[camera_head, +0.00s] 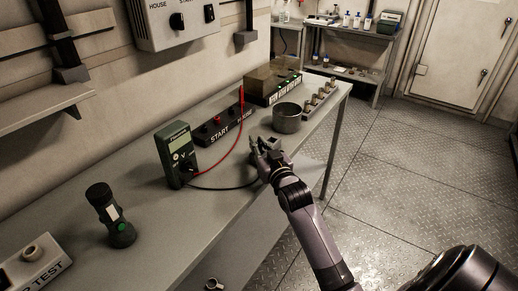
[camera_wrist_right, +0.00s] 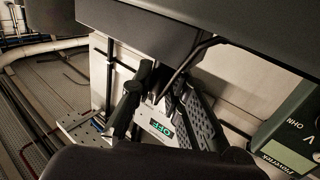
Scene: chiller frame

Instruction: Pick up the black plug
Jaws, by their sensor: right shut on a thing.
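My right gripper (camera_head: 262,148) is over the front edge of the grey workbench (camera_head: 150,225). It is shut, and the black lead (camera_head: 222,189) from the green multimeter (camera_head: 176,155) runs to it. The black plug at the lead's end is mostly hidden by the fingers, and its exact tilt cannot be told. In the right wrist view dark finger parts and a thin black cable (camera_wrist_right: 188,62) show in the middle, and the multimeter (camera_wrist_right: 290,135) is at the right edge. My left gripper is not in view.
A red lead (camera_head: 226,150) rises from the multimeter to the START panel (camera_head: 222,128). A grey metal cup (camera_head: 288,118) stands just behind the gripper. A black flashlight (camera_head: 111,215) stands at the left. The floor (camera_head: 400,180) right of the bench is clear.

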